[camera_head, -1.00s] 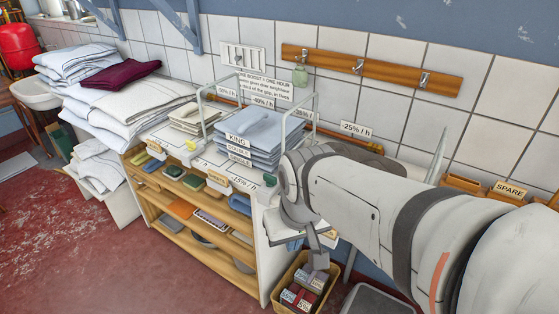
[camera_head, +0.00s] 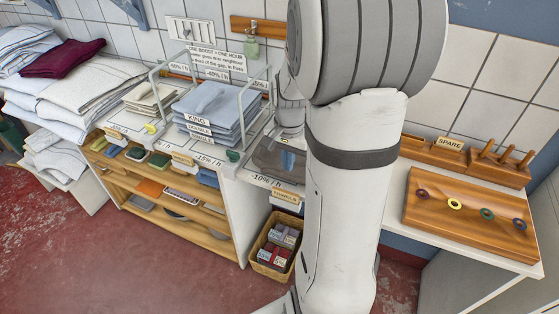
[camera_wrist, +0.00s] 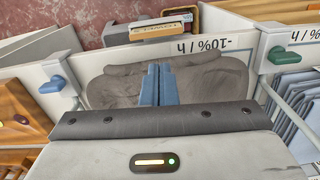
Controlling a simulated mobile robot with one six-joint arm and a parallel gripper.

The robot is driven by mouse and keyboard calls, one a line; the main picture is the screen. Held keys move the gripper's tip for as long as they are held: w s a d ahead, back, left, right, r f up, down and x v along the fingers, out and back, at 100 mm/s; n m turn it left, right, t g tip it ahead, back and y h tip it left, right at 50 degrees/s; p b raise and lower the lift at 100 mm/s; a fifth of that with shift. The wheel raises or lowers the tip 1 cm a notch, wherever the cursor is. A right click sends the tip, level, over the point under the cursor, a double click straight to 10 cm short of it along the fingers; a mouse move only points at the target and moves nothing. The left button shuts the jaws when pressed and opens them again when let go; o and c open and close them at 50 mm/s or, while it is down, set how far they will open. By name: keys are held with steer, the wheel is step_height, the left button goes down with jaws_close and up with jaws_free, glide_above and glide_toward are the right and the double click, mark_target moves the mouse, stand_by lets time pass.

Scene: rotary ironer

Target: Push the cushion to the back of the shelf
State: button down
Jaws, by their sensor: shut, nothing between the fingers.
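A dark grey, soft-looking cushion (camera_wrist: 215,82) lies in the bay behind the "-10% / h" label. It also shows in the head view (camera_head: 265,160), partly hidden by my arm. My gripper (camera_wrist: 158,68) has blue fingers, shut together with nothing between them. They lie over the middle of the cushion, with grey on both sides of them. In the head view the blue fingertips (camera_head: 289,162) show just left of my arm. I cannot tell whether they touch the cushion.
Left is a wire rack of folded blue linen (camera_head: 215,112). Low dividers with a green knob (camera_wrist: 278,55) and a blue knob (camera_wrist: 52,84) flank the bay. A basket (camera_head: 259,262) stands below. A wooden peg board (camera_head: 432,215) lies right.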

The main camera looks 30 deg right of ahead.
step_height(320, 180, down, 9)
steer(key=shift+r+p, duration=0.1)
steer(key=shift+p, duration=0.2)
